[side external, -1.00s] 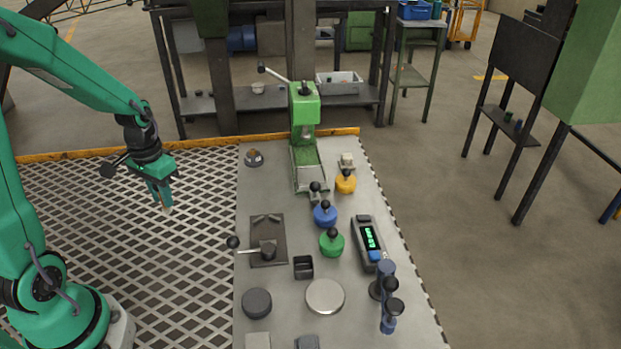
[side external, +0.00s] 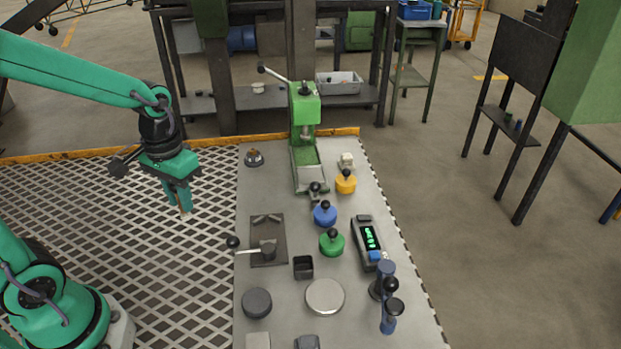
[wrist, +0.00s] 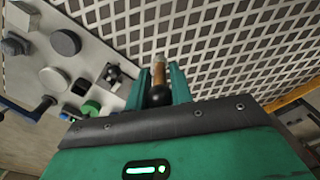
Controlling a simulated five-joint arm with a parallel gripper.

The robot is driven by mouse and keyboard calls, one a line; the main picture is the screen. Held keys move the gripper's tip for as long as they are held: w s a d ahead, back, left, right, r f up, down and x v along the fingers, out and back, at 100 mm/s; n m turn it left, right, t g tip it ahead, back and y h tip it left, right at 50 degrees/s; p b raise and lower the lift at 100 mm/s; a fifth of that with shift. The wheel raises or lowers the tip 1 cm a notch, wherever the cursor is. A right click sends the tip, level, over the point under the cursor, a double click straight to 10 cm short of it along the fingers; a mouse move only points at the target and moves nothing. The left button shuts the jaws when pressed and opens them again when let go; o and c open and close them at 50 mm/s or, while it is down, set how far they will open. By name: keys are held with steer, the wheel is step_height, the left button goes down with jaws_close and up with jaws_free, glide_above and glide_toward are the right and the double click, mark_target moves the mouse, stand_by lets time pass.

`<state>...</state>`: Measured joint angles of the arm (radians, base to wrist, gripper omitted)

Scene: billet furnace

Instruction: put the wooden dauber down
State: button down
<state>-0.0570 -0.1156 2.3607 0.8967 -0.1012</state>
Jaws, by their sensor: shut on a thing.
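My gripper (side external: 179,199) is shut on the wooden dauber and hangs over the metal grating, left of the grey bench. In the wrist view the wooden dauber (wrist: 159,73) lies between my two green fingers. Its brown shaft has a dark ball at the near end and a pale tip at the far end. In the side view only a small light tip of the dauber (side external: 183,210) shows below the fingers. It is held in the air, apart from the bench top.
The grey bench (side external: 262,200) carries a green press (side external: 305,125), a small round pot (side external: 254,158), a dark plate with a lever (side external: 267,252), a black square cup (side external: 303,267), coloured knobbed discs and a meter (side external: 369,238). Open grating (side external: 90,220) lies left of the bench.

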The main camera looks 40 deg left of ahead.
steer(key=shift+d, duration=0.1)
stand_by(0.6)
steer(key=d+r, duration=0.1)
steer(key=d, duration=2.6)
steer(key=shift+s+d+r, duration=0.15)
steer(key=shift+d+r, duration=0.2)
glide_above(303, 268)
step_height(303, 268, down, 7)
steer(key=shift+s+d+f, duration=0.15)
steer(key=shift+f, duration=0.85)
steer(key=shift+s+d+f, duration=0.1)
steer(key=shift+s+f, duration=0.05)
steer(key=shift+f, duration=0.85)
steer(key=shift+f, duration=0.2)
